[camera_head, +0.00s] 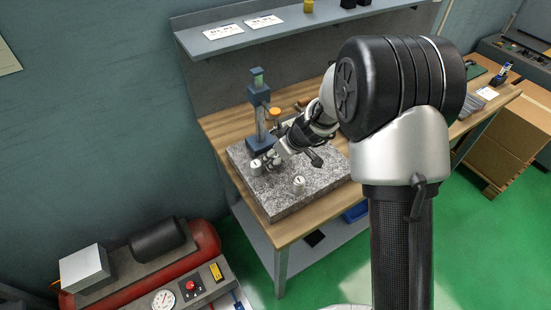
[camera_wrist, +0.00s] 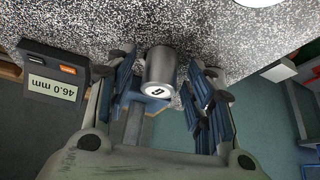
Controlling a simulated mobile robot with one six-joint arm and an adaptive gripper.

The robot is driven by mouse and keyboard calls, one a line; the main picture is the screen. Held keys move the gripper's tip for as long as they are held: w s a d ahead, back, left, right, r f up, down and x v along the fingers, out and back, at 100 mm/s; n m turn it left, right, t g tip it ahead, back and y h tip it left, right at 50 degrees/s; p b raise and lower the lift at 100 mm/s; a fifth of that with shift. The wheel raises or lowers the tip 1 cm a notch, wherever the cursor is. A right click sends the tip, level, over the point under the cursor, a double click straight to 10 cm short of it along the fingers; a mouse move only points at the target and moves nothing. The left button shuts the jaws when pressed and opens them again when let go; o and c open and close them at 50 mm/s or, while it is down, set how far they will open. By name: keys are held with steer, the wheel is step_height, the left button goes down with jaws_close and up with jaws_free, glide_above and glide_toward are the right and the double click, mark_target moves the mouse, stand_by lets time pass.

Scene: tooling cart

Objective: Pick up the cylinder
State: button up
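A grey metal cylinder with a white, marked end face shows in the wrist view (camera_wrist: 160,68), between the two fingers of my gripper (camera_wrist: 163,88). The fingers stand apart on either side of it, with a gap visible on the right; contact on the left is unclear. In the head view my gripper (camera_head: 271,161) is low over the speckled granite plate (camera_head: 318,178), beside a pale cylinder (camera_head: 256,168). A second pale cylinder (camera_head: 299,182) stands farther right on the plate.
A blue stand (camera_head: 261,118) rises from the plate close behind my gripper. A dark box with a display reading 46.0 mm (camera_wrist: 53,88) shows left in the wrist view. The plate lies on a wooden bench (camera_head: 225,125) below a shelf (camera_head: 230,42). The plate's front right is clear.

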steer(key=c, duration=1)
steer(key=shift+r, duration=0.15)
